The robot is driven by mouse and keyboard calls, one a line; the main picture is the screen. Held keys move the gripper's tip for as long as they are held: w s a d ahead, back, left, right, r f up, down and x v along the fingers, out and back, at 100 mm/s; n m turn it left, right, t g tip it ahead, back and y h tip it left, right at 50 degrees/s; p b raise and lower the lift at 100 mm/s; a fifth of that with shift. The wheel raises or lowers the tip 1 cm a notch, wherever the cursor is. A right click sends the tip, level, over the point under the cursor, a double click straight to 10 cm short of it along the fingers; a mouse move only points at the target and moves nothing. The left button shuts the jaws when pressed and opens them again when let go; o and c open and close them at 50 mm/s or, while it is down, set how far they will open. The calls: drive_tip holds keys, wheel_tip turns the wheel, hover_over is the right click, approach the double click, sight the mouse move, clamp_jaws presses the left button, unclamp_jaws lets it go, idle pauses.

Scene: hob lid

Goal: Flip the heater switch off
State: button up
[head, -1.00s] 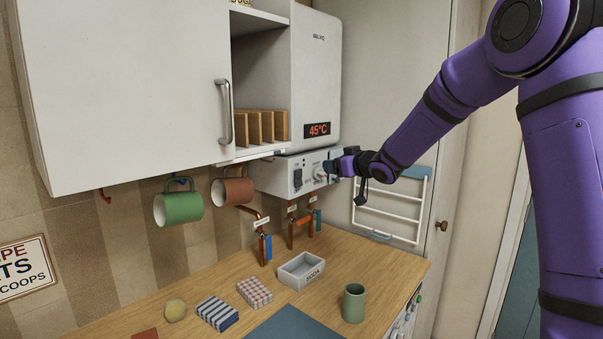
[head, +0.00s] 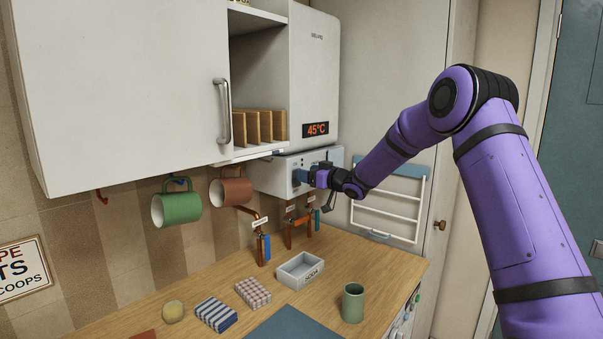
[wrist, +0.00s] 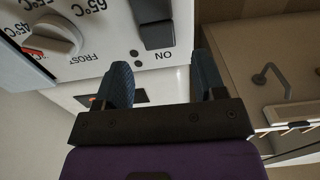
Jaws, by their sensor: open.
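The white heater (head: 314,75) hangs on the wall, with a red 45°C display (head: 316,130) and a control box (head: 268,176) below it. In the wrist view the dark rocker switch (wrist: 156,22) sits on the panel beside the upside-down word ON. Its far end is cut off by the frame edge, and I cannot tell how it is tilted. My gripper (head: 300,177) is in front of the control box and hides the switch in the head view. In the wrist view its two blue fingers (wrist: 164,75) are apart and empty, the switch showing beyond the gap between them.
A temperature knob (wrist: 52,36) is beside the switch. Copper pipes with valves (head: 262,235) hang under the heater; green (head: 178,208) and brown (head: 232,191) mugs hang left. A drying rack (head: 388,215) is to the right. A grey tray (head: 300,285) and green cup (head: 352,304) stand on the counter.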

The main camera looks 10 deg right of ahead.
drive_tip(key=shift+x, duration=1.7)
drive_tip(key=c, duration=0.9)
drive_tip(key=shift+s+d+f+t+y, duration=0.1)
drive_tip(key=shift+s+f+t+y, duration=0.05)
drive_tip(key=shift+t+y, duration=0.3)
drive_tip(key=shift+s+d+f+t+y, duration=0.15)
drive_tip(key=shift+t+y, duration=0.2)
drive_tip(key=shift+t, duration=0.2)
drive_tip(key=shift+a, duration=0.1)
drive_tip(key=o, duration=0.9)
drive_tip(key=v, duration=1)
drive_tip(key=shift+s+d, duration=0.2)
drive_tip(key=shift+s, duration=0.1)
drive_tip(key=shift+f, duration=0.1)
